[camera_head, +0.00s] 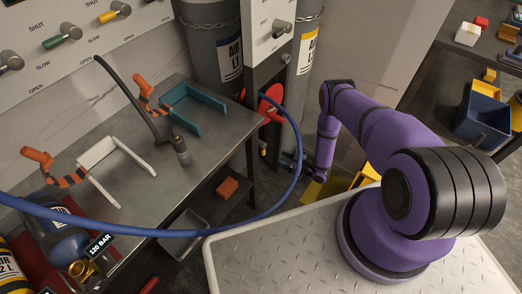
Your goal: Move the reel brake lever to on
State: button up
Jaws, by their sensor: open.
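A red rounded part (272,95), perhaps the hose reel, shows below the grey wall panel, partly behind a blue hose (297,150). I cannot make out a lever marked as the reel brake, nor its setting. My gripper (285,161) is small and dark at the end of my purple arm, low down beyond the near platform. It is to the right of the steel bench and below the red part. It is open, and I see nothing held. Its fingertips are hard to make out against the dark background.
The blue hose arcs across the front. Gas cylinders (213,50) stand behind. A dark shelf with a blue bin (480,122) is at right.

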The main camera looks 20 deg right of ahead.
aim_at(263, 151)
jog(key=x, duration=1)
jog(key=shift+w+a, duration=0.2)
grip_shut()
